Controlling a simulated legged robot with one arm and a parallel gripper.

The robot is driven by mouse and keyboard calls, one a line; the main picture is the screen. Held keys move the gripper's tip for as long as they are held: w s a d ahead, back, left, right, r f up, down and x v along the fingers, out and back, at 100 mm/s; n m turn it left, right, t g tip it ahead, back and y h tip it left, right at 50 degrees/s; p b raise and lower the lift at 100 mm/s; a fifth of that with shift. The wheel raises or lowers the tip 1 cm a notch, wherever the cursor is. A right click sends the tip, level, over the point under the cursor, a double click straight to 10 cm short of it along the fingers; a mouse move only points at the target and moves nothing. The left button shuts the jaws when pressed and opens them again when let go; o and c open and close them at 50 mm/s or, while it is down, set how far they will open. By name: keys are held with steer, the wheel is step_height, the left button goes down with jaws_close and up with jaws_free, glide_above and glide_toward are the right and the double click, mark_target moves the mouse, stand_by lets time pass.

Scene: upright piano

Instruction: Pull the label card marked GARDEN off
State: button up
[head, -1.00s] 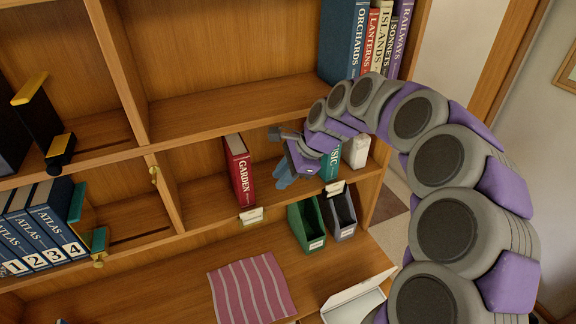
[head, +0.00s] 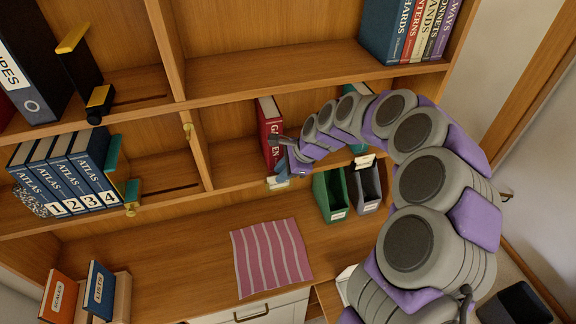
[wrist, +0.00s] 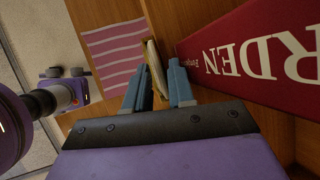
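The red GARDEN book (head: 270,130) stands upright on the middle shelf, partly behind my arm. A small pale label card (head: 277,183) sits in a holder on the shelf edge below it; its writing is unreadable. My gripper (head: 284,172) is at this shelf edge and partly covers the card. In the wrist view, my gripper (wrist: 160,88) has its two blue fingers apart. The card and its brass holder (wrist: 154,66) appear nearly edge-on between and just beyond the fingertips. I cannot tell whether the fingers touch them. The book (wrist: 262,75) is close on the right.
Green (head: 331,194) and grey (head: 366,187) file boxes stand right of the card. A striped pink cloth (head: 271,257) lies on the desk below. A vertical divider (head: 200,150) stands left of the GARDEN book.

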steer(key=shift+a+f, duration=0.1)
steer(key=shift+f, duration=0.05)
steer(key=shift+c, duration=0.2)
jaws_close()
stand_by(0.5)
